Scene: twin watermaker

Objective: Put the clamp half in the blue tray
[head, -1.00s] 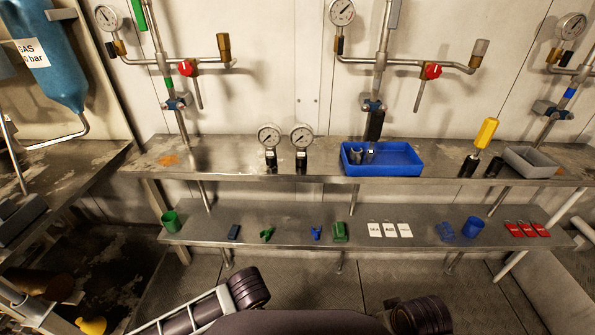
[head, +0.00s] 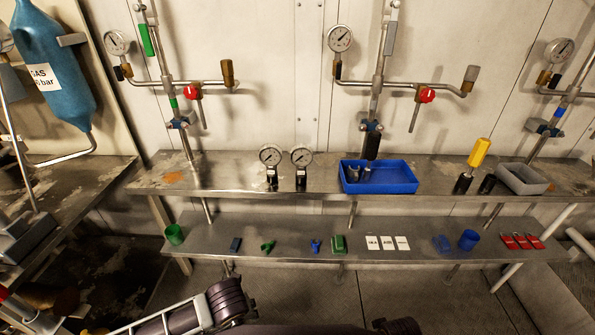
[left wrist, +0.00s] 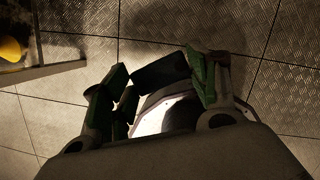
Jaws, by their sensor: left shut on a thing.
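The blue tray (head: 395,187) stands on the upper shelf, right of centre in the head view. A grey forked piece and a small grey cylinder are inside it. My left gripper (left wrist: 155,95) shows in the left wrist view, its green-tinged fingers closed around a dark piece with a bright curved surface, apparently the clamp half (left wrist: 160,70). Shadow hides its full shape. The gripper is over the floor, away from the tray. In the head view only links of my arms show at the bottom edge; neither gripper is visible there.
Two gauges (head: 271,158) stand left of the tray. A yellow-handled tool (head: 479,153) and a grey bin (head: 522,179) stand right of it. Pipes with red valves (head: 427,95) rise behind. The lower shelf (head: 210,243) holds small parts, cards and cups.

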